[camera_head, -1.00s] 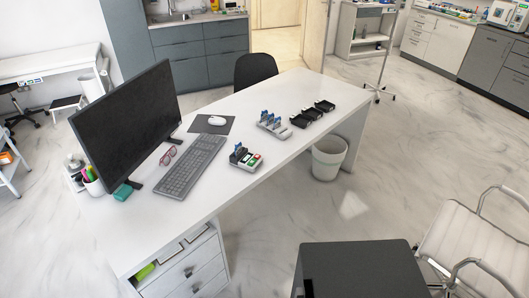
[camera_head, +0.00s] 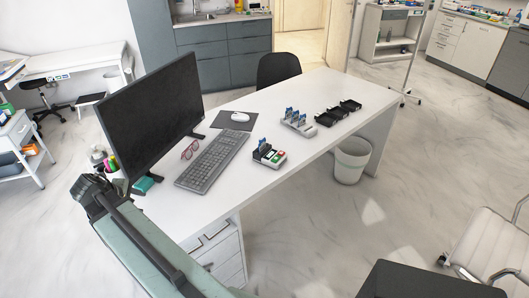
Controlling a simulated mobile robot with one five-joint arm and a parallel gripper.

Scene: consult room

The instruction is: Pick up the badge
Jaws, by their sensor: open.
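A small grey and black device (camera_head: 270,154) with green and red buttons stands on the white desk (camera_head: 228,190), with a dark blue upright piece in it. To its right a light grey rack (camera_head: 299,125) holds several blue upright cards (camera_head: 293,115). I cannot tell which of these blue pieces is the badge; they are too small to read. My green and black arm reaches up from the bottom at lower left, beside the desk's near left end. My gripper is not seen; only arm links show, apart from the device and rack.
Black trays (camera_head: 338,113) lie right of the rack. A monitor (camera_head: 150,112), keyboard (camera_head: 213,162), red glasses (camera_head: 190,149) and mouse (camera_head: 240,117) fill the desk's left part. A white bin (camera_head: 350,161) stands by the desk. A dark seat or box (camera_head: 430,281) and white chair (camera_head: 493,243) stand lower right.

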